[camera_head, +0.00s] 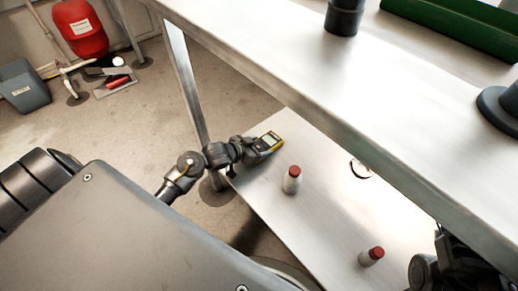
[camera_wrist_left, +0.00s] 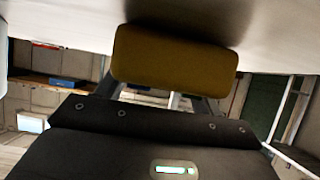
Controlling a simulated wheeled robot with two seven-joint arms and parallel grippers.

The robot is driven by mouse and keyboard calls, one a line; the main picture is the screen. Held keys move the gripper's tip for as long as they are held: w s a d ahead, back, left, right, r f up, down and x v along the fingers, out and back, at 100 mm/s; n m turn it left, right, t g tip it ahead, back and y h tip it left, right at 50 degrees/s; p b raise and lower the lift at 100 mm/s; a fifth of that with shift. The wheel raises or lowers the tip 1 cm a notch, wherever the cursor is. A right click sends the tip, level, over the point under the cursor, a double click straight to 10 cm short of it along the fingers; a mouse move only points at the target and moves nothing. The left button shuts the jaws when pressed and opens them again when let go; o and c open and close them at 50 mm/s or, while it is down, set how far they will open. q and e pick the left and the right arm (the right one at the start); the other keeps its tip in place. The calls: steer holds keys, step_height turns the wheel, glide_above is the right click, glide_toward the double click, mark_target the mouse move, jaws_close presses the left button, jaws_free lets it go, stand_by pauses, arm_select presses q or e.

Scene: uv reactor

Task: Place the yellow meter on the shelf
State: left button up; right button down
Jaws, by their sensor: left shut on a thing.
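In the left wrist view the meter (camera_wrist_left: 175,58) shows as a plain yellow-brown block, right against or very near a pale surface (camera_wrist_left: 275,35). I cannot tell whether it touches the shelf. The gripper fingers are partly hidden behind the wrist housing. Dark parts of my right arm show at the lower right of the head view, with no clear gripper.
A metal leg (camera_head: 185,80) rises near the left gripper. A red container (camera_head: 80,28) is at the back left.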

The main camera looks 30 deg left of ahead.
arm_select(q)
steer(key=o, duration=1.1)
steer(key=shift+o, duration=0.2)
